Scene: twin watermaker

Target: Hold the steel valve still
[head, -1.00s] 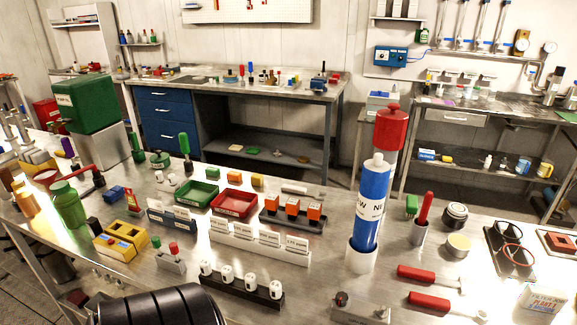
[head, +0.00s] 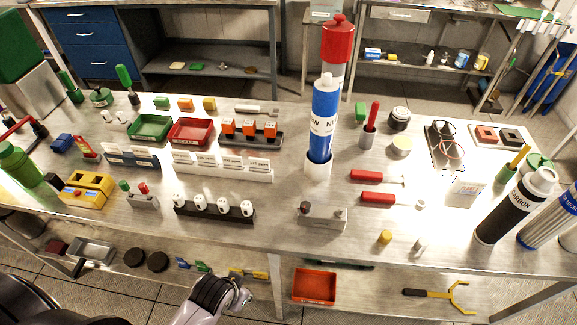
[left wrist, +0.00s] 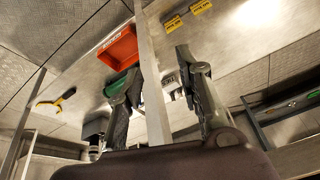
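A small steel block with a dark knob and a pale fitting on top, which looks like the steel valve (head: 323,218), stands near the front edge of the bench in the head view. I cannot be sure that it is the valve. Nothing touches it. My left arm shows at the bottom of the head view, below the bench's front edge; its fingers are not clear there. In the left wrist view my left gripper (left wrist: 155,68) has its two fingers spread apart, with nothing seen held between them. My right gripper is not in view.
Behind the block stands a blue cylinder (head: 324,115) in a white holder. A black rack of white pieces (head: 213,208) is to its left, red-handled tools (head: 377,199) to its right. A red tray (head: 314,287) lies on the lower shelf, also in the left wrist view (left wrist: 117,48).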

